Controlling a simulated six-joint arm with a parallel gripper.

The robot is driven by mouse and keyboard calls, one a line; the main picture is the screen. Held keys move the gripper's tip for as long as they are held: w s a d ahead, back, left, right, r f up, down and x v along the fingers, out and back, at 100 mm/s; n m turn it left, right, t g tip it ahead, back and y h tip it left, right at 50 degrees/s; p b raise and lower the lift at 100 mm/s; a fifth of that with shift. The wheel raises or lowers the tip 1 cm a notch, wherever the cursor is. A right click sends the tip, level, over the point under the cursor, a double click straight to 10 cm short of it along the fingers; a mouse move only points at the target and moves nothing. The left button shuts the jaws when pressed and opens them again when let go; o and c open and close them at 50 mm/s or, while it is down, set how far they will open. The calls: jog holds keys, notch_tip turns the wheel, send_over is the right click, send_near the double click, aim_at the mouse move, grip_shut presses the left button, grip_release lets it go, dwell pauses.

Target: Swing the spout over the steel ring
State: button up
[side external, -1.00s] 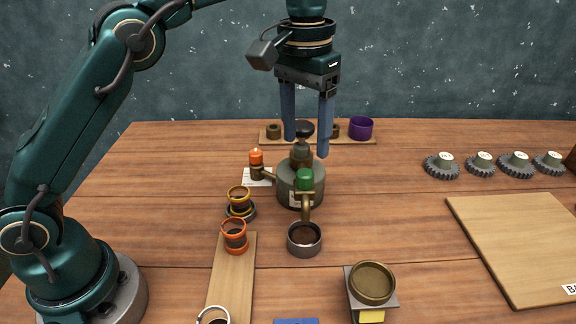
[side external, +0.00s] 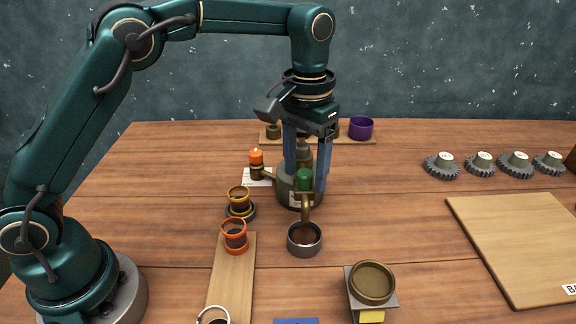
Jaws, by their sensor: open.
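The grey dispenser body (side external: 285,190) stands mid-table with a brass neck (side external: 304,158). A brass spout (side external: 306,208) with a green cap (side external: 304,180) comes off its front and bends down toward a grey metal cup (side external: 304,247) with a dark inside. A silver, steel-looking ring (side external: 211,313) shows at the bottom edge, partly cut off. My gripper (side external: 306,183) is open and pointing down, one finger on each side of the neck and green cap. I cannot tell whether a finger touches. The dispenser's black top knob is hidden behind my gripper.
An orange-knobbed side arm (side external: 257,160) sticks out left of the dispenser. A brass dish (side external: 372,283) stands front right. Gears (side external: 441,167) and a wooden board (side external: 520,240) lie right.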

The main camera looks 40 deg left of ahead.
grip_shut()
dwell(1.4)
